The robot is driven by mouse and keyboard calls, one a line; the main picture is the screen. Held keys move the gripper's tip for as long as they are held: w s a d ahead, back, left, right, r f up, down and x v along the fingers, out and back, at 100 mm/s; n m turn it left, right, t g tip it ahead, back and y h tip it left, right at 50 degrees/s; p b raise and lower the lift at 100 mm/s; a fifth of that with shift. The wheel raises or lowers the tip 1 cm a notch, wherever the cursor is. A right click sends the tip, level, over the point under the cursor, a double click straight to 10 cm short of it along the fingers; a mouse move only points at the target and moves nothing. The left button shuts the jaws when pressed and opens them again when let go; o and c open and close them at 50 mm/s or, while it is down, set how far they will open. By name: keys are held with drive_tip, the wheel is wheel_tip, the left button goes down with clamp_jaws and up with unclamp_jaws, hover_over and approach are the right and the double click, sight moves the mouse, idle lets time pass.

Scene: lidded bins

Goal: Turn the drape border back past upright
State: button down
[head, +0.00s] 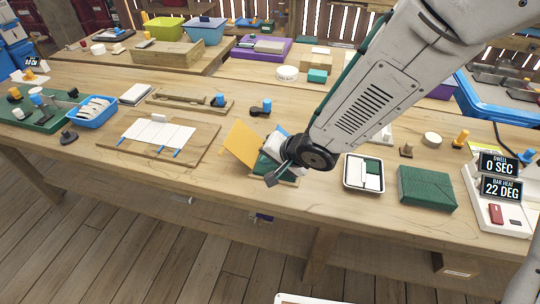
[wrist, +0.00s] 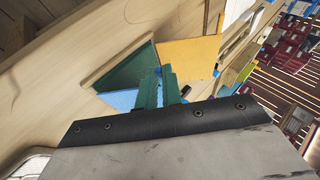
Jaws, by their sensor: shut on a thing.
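My gripper (wrist: 159,78) shows in the wrist view as two green fingers close together, with a strip of light blue between them. I take this blue strip to be the drape border; it looks joined to the light-blue sheet (wrist: 120,99) at the left. Dark green material (wrist: 129,70) lies beside it on a wooden board. An orange-yellow panel (wrist: 190,55) stands just beyond the fingers. In the head view the panel (head: 241,143) is tilted up beside the green material (head: 265,167). My wrist covers part of the drape there, so the border's exact angle is unclear.
A board with a white sheet and blue clips (head: 160,137) lies to the left. A white tray (head: 363,174) and a green block (head: 427,188) stand to the right. The digital display (head: 501,188) is at the far right. The table's front edge is close.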

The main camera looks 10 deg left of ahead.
drive_tip(key=c, duration=1.5)
unclamp_jaws()
drive_tip(key=shift+s+d+r, duration=0.1)
drive_tip(key=shift+s+r, duration=0.15)
drive_tip(key=shift+s, duration=0.55)
drive_tip(key=shift+s+d+r, duration=0.15)
drive_tip(key=shift+s+r, duration=0.1)
drive_tip(key=shift+s, duration=0.55)
drive_tip(key=shift+s+d+r, duration=0.1)
drive_tip(key=shift+s+r, duration=0.15)
drive_tip(key=shift+s, duration=0.55)
drive_tip(key=shift+s+a+r, duration=0.1)
drive_tip(key=shift+s+r, duration=0.65)
drive_tip(key=shift+r, duration=0.25)
drive_tip(key=shift+s+r, duration=0.75)
drive_tip(key=shift+r, duration=0.25)
